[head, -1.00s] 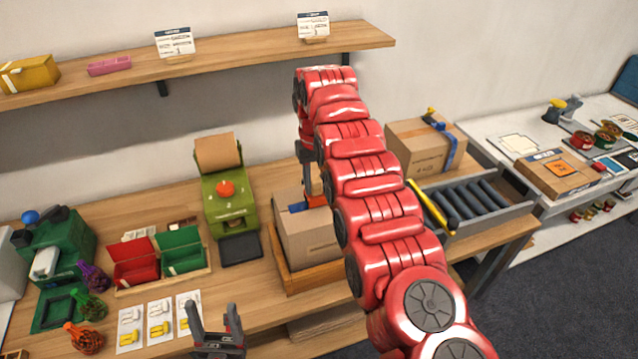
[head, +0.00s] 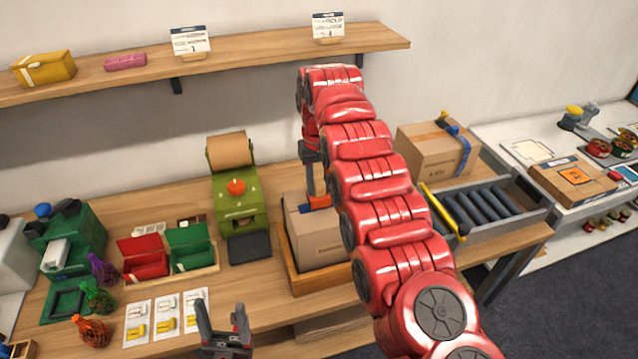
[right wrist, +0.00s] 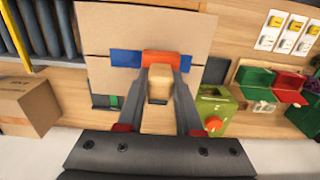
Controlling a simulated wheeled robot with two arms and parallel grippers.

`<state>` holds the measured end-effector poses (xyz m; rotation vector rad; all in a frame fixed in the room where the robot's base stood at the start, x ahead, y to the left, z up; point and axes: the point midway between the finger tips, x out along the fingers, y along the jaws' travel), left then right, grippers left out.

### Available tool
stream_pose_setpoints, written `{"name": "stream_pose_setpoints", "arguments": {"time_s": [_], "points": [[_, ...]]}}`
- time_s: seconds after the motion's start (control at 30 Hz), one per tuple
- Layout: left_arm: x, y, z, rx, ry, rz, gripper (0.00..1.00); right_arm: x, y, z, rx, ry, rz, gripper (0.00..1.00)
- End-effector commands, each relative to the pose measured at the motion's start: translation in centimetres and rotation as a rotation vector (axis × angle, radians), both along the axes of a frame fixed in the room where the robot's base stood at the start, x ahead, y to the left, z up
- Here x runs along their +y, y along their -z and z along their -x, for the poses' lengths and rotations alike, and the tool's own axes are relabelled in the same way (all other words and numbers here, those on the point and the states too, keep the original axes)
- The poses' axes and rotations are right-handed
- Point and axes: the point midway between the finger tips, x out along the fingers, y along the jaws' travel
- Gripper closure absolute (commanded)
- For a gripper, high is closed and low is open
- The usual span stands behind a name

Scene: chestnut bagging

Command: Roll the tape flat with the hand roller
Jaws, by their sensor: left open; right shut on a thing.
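A cardboard box (head: 312,240) sits in a shallow wooden tray (head: 291,275) on the bench. Blue tape (right wrist: 126,58) crosses the box top and shows on both sides of the roller in the right wrist view. My right gripper (right wrist: 160,78) is shut on the hand roller, whose orange roller head (right wrist: 161,58) lies over the tape and whose wooden handle is between the fingers. In the head view the roller (head: 318,202) is at the box top, partly hidden by my red right arm. My left gripper (head: 224,325) is open and empty at the front edge.
A green dispenser (head: 234,190) stands left of the box. Red and green bins (head: 168,255) and netted bags (head: 92,330) are further left. A roller conveyor (head: 485,208) and another taped box (head: 437,150) are at the right. A shelf (head: 240,55) runs above.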

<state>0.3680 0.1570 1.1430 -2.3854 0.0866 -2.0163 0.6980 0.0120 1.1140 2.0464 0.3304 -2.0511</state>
Motion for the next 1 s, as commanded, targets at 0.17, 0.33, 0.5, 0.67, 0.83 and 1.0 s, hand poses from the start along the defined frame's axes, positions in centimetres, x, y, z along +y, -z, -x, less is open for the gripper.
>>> {"name": "stream_pose_setpoints", "arguments": {"time_s": [0.17,0.33,0.5,0.67,0.83,1.0], "points": [[0.0,-1.9,0.0,0.0,0.0,0.0,0.36,0.0,-2.1,0.0,-0.002,0.001,-0.001,1.0],[0.0,-3.4,0.0,0.0,0.0,0.0,0.36,-0.1,-3.6,-0.1,-0.002,0.002,-0.001,1.0],[0.0,-4.8,0.0,0.0,0.0,0.0,0.36,0.0,-5.1,-0.1,-0.002,0.002,-0.001,1.0],[0.0,-6.1,0.0,0.0,0.0,0.0,0.36,0.0,-6.5,0.0,-0.002,0.001,-0.001,1.0],[0.0,-6.2,0.0,0.0,0.0,0.0,0.36,0.0,-6.6,0.0,-0.002,0.001,-0.001,1.0],[0.0,-6.2,0.0,0.0,0.0,0.0,0.36,0.0,-6.5,0.0,-0.002,0.001,-0.001,1.0]]}}
